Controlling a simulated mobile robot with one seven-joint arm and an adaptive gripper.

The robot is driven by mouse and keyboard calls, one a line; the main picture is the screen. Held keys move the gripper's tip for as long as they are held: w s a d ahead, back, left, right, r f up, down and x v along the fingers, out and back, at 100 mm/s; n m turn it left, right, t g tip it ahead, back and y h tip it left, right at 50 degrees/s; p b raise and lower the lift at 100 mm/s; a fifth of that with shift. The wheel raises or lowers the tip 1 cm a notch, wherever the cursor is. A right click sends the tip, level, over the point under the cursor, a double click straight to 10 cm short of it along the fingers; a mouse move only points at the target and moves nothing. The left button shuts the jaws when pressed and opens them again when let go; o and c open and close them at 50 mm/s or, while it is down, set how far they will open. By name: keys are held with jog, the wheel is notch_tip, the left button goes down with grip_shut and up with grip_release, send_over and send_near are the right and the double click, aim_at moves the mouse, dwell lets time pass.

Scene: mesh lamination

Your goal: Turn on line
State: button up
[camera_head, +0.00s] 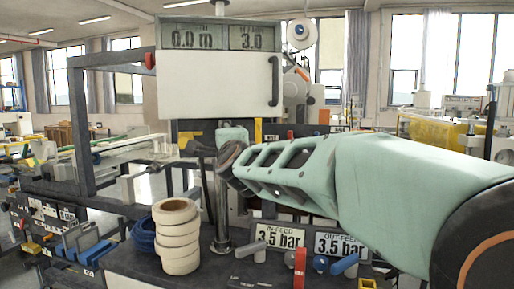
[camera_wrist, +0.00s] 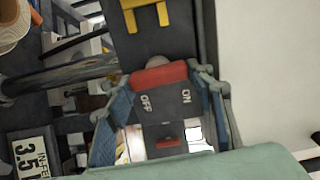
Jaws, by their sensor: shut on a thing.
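In the wrist view a dark switch plate (camera_wrist: 168,108) carries the words OFF on the left and ON on the right. A red switch handle (camera_wrist: 160,76) lies across the far end of these labels. My gripper (camera_wrist: 162,82) has one finger at each end of the red handle and is shut on it. Whether the handle stands at OFF or ON I cannot tell. In the head view my arm's wrist is below the white display cabinet (camera_head: 220,82), which reads 0.0 m and 3.0. The switch is not clear there.
A stack of tape rolls (camera_head: 176,238) stands at the front left of the machine. An IN-FEED gauge sign (camera_head: 280,236) and an OUT-FEED sign (camera_head: 341,245), both 3.5 bar, stand below my arm. A yellow bracket (camera_wrist: 148,12) is beyond the switch.

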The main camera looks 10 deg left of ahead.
jog(key=shift+m, duration=0.5)
jog(key=o, duration=1.2)
jog(key=shift+c, duration=0.2)
